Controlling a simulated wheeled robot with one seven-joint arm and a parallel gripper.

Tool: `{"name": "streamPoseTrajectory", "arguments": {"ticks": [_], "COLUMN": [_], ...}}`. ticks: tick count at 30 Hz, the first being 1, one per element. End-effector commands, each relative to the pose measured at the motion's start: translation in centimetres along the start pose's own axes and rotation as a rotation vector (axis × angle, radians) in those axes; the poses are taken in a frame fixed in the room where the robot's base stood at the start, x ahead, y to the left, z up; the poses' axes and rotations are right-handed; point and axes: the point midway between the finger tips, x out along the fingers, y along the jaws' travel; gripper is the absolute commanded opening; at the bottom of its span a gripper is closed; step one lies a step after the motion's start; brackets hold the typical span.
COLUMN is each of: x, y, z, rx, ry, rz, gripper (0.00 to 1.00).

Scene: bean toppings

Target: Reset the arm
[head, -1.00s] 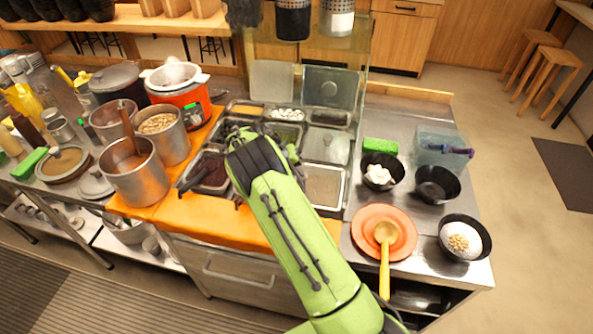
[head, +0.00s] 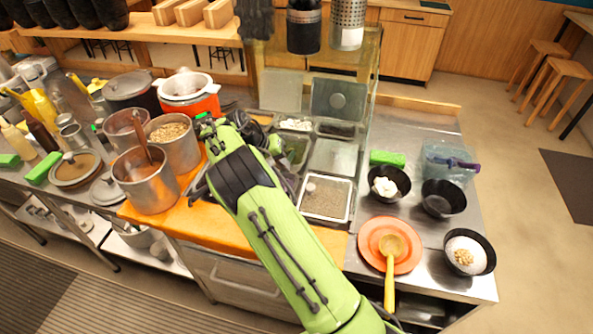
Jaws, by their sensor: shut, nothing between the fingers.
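My green and black arm reaches up from the bottom edge over the orange counter and bends near the topping trays. My gripper and its fingertips cannot be made out; the arm's own links cover that area. I see nothing held. The arm's bend lies just right of the steel pot of beans (head: 172,143) and below the orange cooker (head: 197,99). The arm covers part of the trays; a tray with a grainy brown topping (head: 326,198) shows to its right.
A steel pot with a ladle (head: 146,184) stands left of the arm. On the right steel counter are an orange plate (head: 372,243) with a yellow ladle (head: 390,272), black bowls (head: 442,198), a green block (head: 387,158) and a clear container (head: 440,155). Free floor lies further right.

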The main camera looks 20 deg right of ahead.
Motion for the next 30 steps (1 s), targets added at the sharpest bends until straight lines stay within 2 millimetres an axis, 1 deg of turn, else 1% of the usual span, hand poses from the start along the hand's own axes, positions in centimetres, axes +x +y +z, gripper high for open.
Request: {"name": "streamPoseTrajectory", "arguments": {"ticks": [1,3,7,10,11,13,16,18,20,21,23,24,26,27,29,30], "x": [-0.6,-1.0,-1.1,-1.7,-2.3,-4.2,-7.8,-10.3,-12.2,-13.5,-15.2,-16.2,-17.6,-18.3,-19.2,-19.6], "y": [-0.2,-0.3,-0.3,0.4,1.0,3.2,7.0,9.5,11.4,12.6,14.2,15.2,16.5,17.2,18.0,18.4], "z": [-0.1,-0.1,-0.1,-0.1,0.0,0.4,2.1,4.0,5.9,7.3,9.7,11.4,14.2,16.2,19.3,21.4], "rx": [-0.001,0.0,0.001,0.007,0.011,0.02,0.016,0.004,-0.01,-0.02,-0.04,-0.056,-0.081,-0.099,-0.127,-0.146], "ry": [0.002,0.002,0.001,-0.003,-0.006,-0.018,-0.029,-0.024,-0.011,0.002,0.026,0.047,0.083,0.108,0.151,0.18], "rz": [0.0,0.0,0.001,-0.015,-0.03,-0.084,-0.195,-0.273,-0.337,-0.378,-0.436,-0.471,-0.519,-0.547,-0.583,-0.603], "gripper": [0.0,0.0,0.0,0.0,0.0,0.0,0.0,0.0,0.0,0.0,0.0,0.0,0.0,0.0,0.0,0.0]}}
